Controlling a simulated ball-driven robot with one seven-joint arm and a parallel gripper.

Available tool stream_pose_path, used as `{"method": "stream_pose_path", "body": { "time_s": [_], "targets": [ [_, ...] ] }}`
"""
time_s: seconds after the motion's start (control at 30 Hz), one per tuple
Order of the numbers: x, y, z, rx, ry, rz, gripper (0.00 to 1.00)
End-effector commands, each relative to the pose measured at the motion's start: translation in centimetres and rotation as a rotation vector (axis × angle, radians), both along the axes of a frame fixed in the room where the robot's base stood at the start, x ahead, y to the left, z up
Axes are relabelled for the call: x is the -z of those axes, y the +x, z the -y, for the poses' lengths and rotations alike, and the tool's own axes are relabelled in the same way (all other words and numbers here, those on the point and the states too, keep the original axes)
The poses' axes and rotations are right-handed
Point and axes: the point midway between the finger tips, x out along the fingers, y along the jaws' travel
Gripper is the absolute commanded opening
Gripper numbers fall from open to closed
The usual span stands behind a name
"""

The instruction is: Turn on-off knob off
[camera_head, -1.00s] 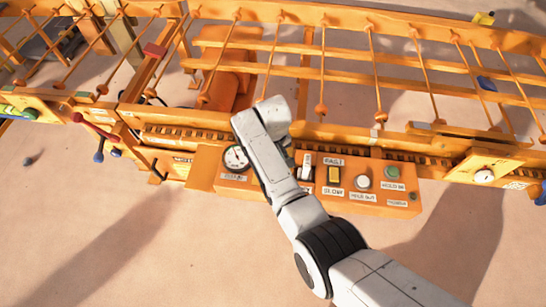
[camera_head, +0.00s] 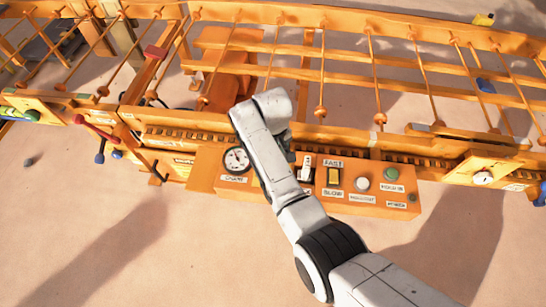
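The orange control panel (camera_head: 343,207) is fixed to the near side of the machine. It carries a round gauge (camera_head: 237,160), a white-and-dark switch (camera_head: 306,169), a yellow switch marked FAST and SLOW (camera_head: 333,175), a white button (camera_head: 362,184) and a green button (camera_head: 391,174). I cannot pick out which control is the on-off knob; my white arm covers the panel between the gauge and the white-and-dark switch. My gripper's fingers are hidden behind the arm's end, so contact cannot be seen.
Orange rails and rods (camera_head: 374,75) run across the back. A red-handled lever (camera_head: 97,128) and a second dial (camera_head: 483,178) sit at the machine's left and right. The pale floor in front is mostly clear, with one small dark ball (camera_head: 29,162).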

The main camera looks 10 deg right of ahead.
Motion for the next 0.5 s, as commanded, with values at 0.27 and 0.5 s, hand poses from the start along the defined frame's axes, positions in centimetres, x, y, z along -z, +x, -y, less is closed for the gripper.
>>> {"method": "stream_pose_path", "body": {
  "time_s": [0.27,0.5],
  "targets": [
    [-5.2,0.1,0.0,-0.001,0.001,0.003,0.71],
    [-7.0,0.0,0.0,-0.001,0.0,0.0,0.71]
  ]
}}
